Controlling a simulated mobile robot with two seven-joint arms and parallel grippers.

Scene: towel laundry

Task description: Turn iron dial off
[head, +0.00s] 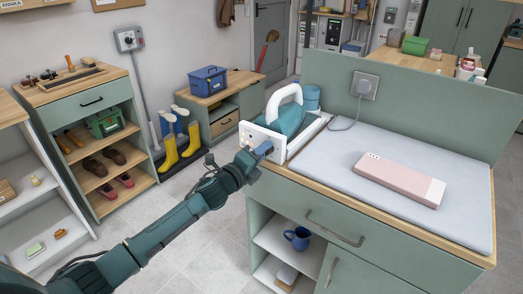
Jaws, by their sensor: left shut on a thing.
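The teal iron with a white handle (290,117) sits in a white holder (292,146) at the left end of the counter. The holder's front panel faces my left arm. My left gripper (264,148) is at this front panel, below the iron, and is shut on the iron dial there. The dial itself is hidden by the fingers, so its setting cannot be read. My right gripper is not in view.
The counter carries a pale padded top (345,160) with a pink and white box (398,180). A cord runs to a wall socket (363,85) behind. A blue mug (297,238) stands on the open shelf below. The floor (205,240) by my arm is clear.

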